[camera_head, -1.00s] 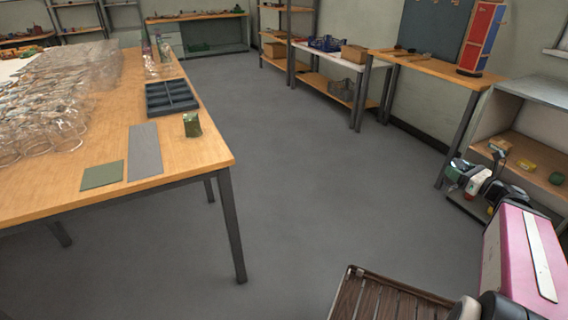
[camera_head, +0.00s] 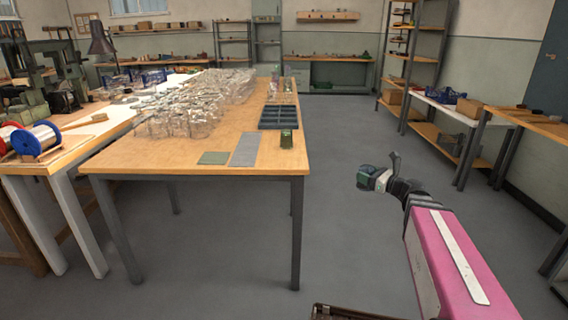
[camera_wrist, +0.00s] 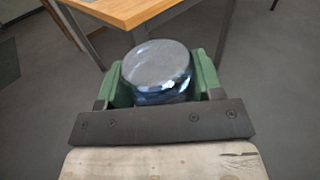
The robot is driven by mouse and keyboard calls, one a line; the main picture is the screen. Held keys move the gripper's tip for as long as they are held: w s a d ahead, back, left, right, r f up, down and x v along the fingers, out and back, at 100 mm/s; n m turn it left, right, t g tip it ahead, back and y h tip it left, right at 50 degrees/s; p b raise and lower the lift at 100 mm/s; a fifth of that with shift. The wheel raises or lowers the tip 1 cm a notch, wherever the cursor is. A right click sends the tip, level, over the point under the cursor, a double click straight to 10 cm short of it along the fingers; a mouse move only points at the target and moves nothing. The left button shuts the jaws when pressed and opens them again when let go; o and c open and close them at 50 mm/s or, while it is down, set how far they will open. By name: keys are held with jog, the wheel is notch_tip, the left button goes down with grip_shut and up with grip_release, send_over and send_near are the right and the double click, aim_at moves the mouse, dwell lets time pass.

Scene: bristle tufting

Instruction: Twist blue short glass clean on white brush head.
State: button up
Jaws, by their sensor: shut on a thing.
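The blue short glass (camera_wrist: 157,72) is in my gripper (camera_wrist: 162,78) in the wrist view. Its round, bluish-grey end faces the camera, and the green fingers press on it from both sides. In the head view my gripper (camera_head: 366,179) is held out over the grey floor, right of the wooden table and apart from it. The glass is too small to make out clearly there. I cannot pick out a white brush head in either view.
A white bench (camera_head: 88,139) with spools stands left. Open floor lies right.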

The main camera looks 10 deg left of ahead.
jog(key=a+r+g, duration=0.1)
jog(key=a+r, duration=0.3)
jog(key=a, duration=0.9)
jog(key=a+r+n+g+y, duration=0.1)
jog(key=a+r, duration=0.4)
jog(key=a, duration=0.8)
jog(key=a+r, duration=0.4)
jog(key=a, duration=1)
jog(key=shift+r+n+g, duration=0.3)
jog(key=shift+n+g, duration=0.1)
jog(key=w+d+f, duration=0.2)
jog(key=w, duration=0.1)
jog(key=w+d+f, duration=0.2)
jog(key=w, duration=0.1)
jog(key=w+d+f, duration=0.3)
jog(key=shift+d, duration=0.1)
jog(key=shift+f, duration=1.8)
jog(key=o, duration=1.1)
jog(key=shift+f, duration=0.1)
jog(key=shift+c, duration=0.2)
